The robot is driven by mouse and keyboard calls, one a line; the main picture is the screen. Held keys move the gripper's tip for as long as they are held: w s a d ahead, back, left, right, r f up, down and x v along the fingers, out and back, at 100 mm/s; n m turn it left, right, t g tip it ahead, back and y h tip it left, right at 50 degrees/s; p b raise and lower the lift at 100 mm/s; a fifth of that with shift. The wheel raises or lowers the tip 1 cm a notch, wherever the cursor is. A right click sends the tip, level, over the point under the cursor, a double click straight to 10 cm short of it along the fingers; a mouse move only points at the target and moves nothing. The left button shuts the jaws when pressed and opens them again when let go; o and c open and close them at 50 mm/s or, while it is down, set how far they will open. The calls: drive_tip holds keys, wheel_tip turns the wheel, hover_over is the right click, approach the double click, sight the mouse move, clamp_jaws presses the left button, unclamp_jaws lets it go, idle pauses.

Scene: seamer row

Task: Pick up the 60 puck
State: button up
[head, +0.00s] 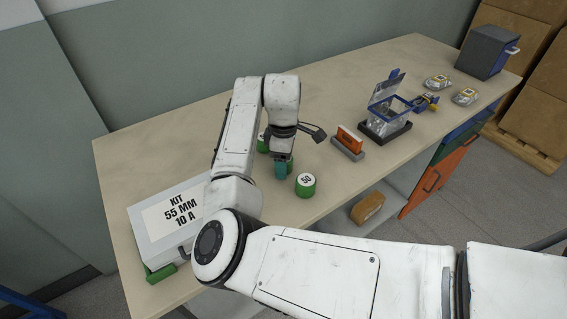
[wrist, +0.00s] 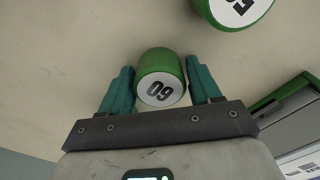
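The 60 puck, a green cylinder with a white numbered top, stands between the fingers of my gripper in the wrist view (wrist: 161,78). My gripper (wrist: 161,85) has two teal fingers, one on each side of the puck, spread apart with narrow gaps seeming to show beside it. Whether either finger touches it is hard to tell. In the head view my gripper (head: 281,168) is low over the bench, and a green puck (head: 262,145) is mostly hidden behind it.
Another green puck marked 50 (head: 306,185) stands close by on the bench (head: 230,105). A case labelled KIT 55 MM 10 A (head: 165,222) lies at the near left. An orange-and-grey block (head: 348,143) and a clear blue-rimmed box (head: 388,108) stand to the right.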

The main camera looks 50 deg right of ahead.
drive_tip(key=c, duration=0.7)
drive_tip(key=shift+c, duration=0.2)
drive_tip(key=shift+r, duration=0.15)
